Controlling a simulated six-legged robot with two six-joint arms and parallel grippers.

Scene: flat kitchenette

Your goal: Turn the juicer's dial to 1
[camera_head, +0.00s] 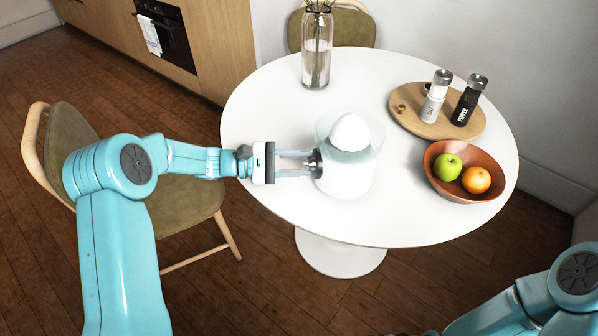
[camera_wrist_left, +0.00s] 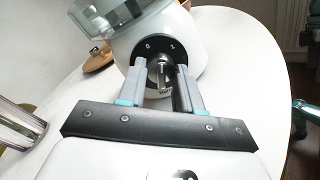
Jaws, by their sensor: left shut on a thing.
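The white juicer (camera_head: 346,178), with a clear bowl and a white cone on top, stands upright on the round table (camera_head: 265,105). Its dark dial (camera_head: 316,160) faces left, towards my left gripper (camera_head: 311,163). In the left wrist view, the juicer (camera_wrist_left: 190,40) shows a black dial plate (camera_wrist_left: 178,50) with small white marks, a 0 at left and what looks like a 1 at right. The left gripper (camera_wrist_left: 161,72) has its fingers on both sides of the metallic dial knob (camera_wrist_left: 160,68) and is shut on it. Which mark the knob points to is unclear.
A bowl (camera_head: 464,190) with an apple and an orange stands right of the juicer. Behind it are a wooden board (camera_head: 408,112) with two shakers and a glass vase (camera_head: 317,50). A chair (camera_head: 185,210) is below my left arm. My right arm shows at the lower right.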

